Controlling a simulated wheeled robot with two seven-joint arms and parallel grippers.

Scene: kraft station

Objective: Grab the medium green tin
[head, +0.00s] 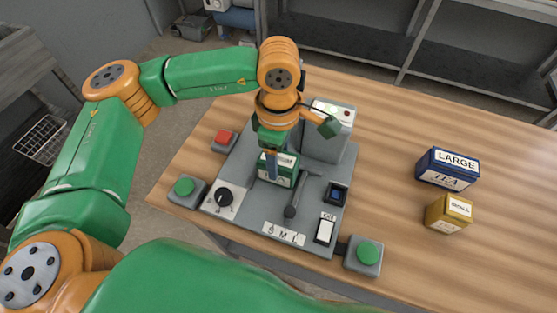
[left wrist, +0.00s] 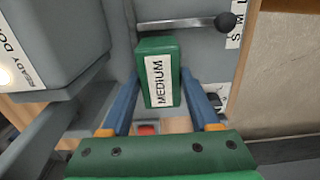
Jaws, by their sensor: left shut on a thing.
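The medium green tin (head: 285,178) is at the middle of the grey station in the head view. In the left wrist view the tin (left wrist: 157,80) shows its white MEDIUM label between my two blue fingers. My left gripper (head: 272,165) comes down from above and is shut on the tin; it also shows in the left wrist view (left wrist: 160,105). I cannot tell whether the tin touches the station below. My right gripper is not in view.
The grey station (head: 255,215) carries a knob (head: 225,197), a lever (head: 291,211), switches and a raised box (head: 328,140). A blue LARGE tin (head: 447,170) and a yellow SMALL tin (head: 448,214) stand on the wooden table at right. Green buttons (head: 368,253) flank the station.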

